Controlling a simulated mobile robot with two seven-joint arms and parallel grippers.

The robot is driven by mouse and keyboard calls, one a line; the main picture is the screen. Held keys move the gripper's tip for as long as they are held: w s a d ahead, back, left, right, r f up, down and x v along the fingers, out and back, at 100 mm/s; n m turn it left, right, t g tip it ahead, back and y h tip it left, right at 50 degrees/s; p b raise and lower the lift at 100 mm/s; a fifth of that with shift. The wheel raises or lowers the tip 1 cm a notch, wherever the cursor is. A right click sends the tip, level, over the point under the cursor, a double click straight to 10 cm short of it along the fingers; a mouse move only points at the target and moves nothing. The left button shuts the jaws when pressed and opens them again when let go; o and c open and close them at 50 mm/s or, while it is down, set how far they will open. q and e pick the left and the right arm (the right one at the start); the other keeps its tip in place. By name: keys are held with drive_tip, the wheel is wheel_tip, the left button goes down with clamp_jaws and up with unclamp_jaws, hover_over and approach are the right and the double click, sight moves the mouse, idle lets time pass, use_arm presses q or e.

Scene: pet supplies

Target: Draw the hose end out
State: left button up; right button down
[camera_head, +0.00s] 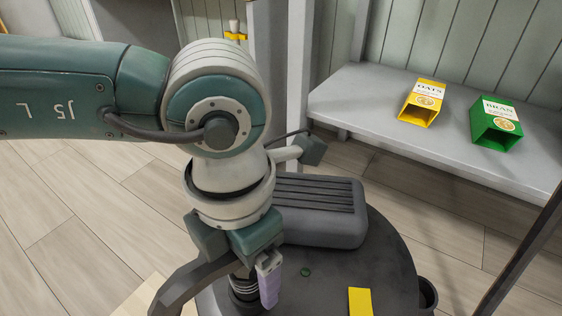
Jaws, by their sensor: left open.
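My left arm comes in from the left, and its gripper (222,292) points down at the bottom of the picture. It is open, with one dark finger spread to the left; its fingertips run close to or past the lower edge. A black ribbed piece (243,287) shows just under the gripper, beside a lilac block (269,281). I cannot tell whether the ribbed piece is the hose or part of the gripper. No hose end can be made out clearly. My right gripper is not in view.
A grey ribbed box (325,222) sits on a dark rounded platform (385,255), with a yellow piece (360,301) near its front. A pale shelf (370,95) at the right holds a yellow oats box (423,103) and a green bran box (496,122). Wooden floor (90,220) is clear at the left.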

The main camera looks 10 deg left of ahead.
use_arm(q)
drive_tip(key=shift+c, duration=0.3)
clamp_jaws()
drive_tip(key=shift+r, duration=0.15)
drive_tip(key=shift+r+p, duration=2.9)
